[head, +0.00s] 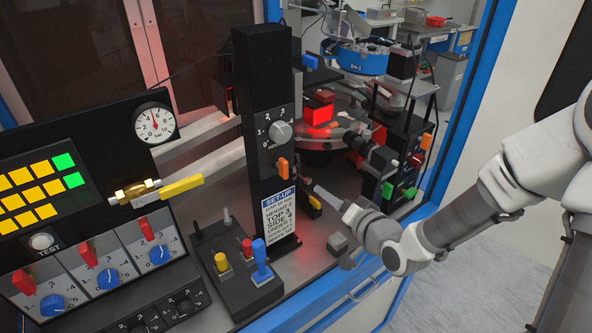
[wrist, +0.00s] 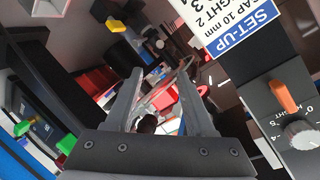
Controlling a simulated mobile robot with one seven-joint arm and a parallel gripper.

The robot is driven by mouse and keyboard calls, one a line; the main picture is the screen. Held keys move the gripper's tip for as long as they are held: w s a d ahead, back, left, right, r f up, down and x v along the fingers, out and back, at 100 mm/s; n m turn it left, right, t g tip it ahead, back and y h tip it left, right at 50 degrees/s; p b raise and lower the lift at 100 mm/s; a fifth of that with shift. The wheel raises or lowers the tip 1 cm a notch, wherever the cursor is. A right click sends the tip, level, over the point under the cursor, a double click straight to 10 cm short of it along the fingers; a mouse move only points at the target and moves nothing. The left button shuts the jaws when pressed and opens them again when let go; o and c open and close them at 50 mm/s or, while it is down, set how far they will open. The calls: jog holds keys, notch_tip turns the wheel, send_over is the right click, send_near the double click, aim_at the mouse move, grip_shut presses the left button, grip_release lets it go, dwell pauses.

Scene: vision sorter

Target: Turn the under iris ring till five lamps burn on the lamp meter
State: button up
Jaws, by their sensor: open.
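My gripper (head: 328,197) reaches in from the right, low beside the black column, towards the red-lit glass disc (head: 325,138). In the wrist view my gripper (wrist: 160,73) is open, with its two grey fingers apart. A dark round part (wrist: 147,124) shows between the fingers, partly hidden by the gripper body; I cannot tell whether it is the under iris ring. The gripper appears to hold nothing. I cannot clearly pick out the lamp meter or count its lit lamps in either view.
The black column (head: 262,100) with a dial (head: 279,132) and a set-up card (head: 280,216) stands left of my gripper. A joystick box (head: 238,270) is in front. A black box with coloured buttons (head: 400,160) stands right. A blue frame edge (head: 420,218) borders the opening.

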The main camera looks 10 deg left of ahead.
jog(key=p+x, duration=0.1)
jog(key=x, duration=1.6)
jog(key=shift+f, duration=0.1)
jog(key=shift+c, duration=0.2)
jog(key=shift+w, duration=0.1)
grip_shut()
